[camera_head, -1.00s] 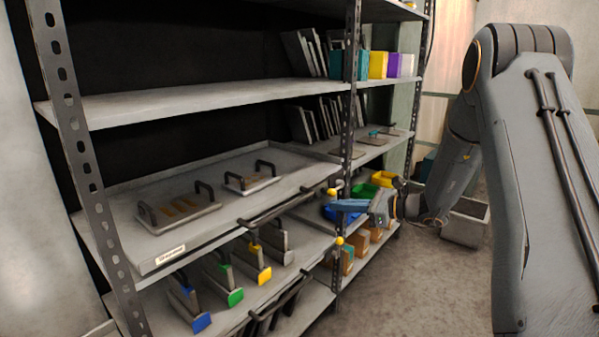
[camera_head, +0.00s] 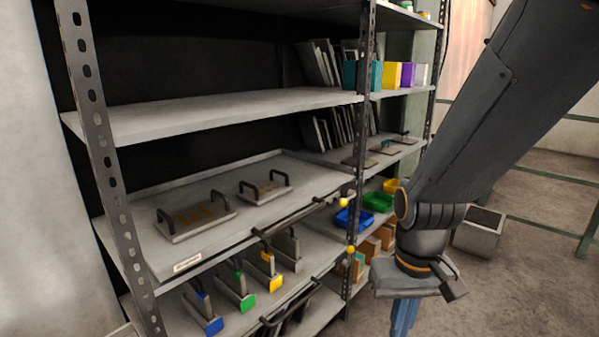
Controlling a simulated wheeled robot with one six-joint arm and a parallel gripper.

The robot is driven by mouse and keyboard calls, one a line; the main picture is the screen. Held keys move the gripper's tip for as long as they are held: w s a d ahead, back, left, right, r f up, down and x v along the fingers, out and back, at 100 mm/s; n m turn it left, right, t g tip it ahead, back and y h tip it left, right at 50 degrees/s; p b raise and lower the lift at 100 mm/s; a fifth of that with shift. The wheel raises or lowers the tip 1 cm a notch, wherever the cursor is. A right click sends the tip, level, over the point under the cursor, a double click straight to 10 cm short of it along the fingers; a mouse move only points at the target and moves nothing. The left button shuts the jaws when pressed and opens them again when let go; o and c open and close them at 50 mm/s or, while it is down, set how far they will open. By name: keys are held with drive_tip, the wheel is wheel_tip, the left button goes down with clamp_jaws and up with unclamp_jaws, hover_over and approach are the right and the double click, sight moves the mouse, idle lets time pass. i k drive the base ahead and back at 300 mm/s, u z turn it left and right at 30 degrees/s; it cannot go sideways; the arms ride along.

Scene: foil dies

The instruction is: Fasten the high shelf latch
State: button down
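Two small yellow knobs show on the middle post of the rack. The upper yellow knob (camera_head: 344,202) sits by the right end of the pull-out shelf (camera_head: 215,250) with the dies. The lower yellow knob (camera_head: 351,250) sits by the shelf below. I cannot tell whether either knob is a latch, or whether it is fastened. My gripper (camera_head: 403,318) hangs downward at the bottom, right of the knobs and apart from the rack. Its blue fingers are partly cut off by the picture's edge, so their opening does not show.
Handled dies (camera_head: 195,220) lie on the pull-out shelf, with a dark bar handle (camera_head: 300,215) along its front. Colour-tipped dies (camera_head: 235,285) stand below. Blue (camera_head: 352,222) and green bins (camera_head: 378,202) are behind the post. A grey box (camera_head: 478,235) stands on the floor at right.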

sight(348, 199)
drive_tip(key=k, duration=0.65)
drive_tip(key=z, duration=0.4)
drive_tip(key=i, duration=1.75)
drive_tip(key=u, duration=0.7)
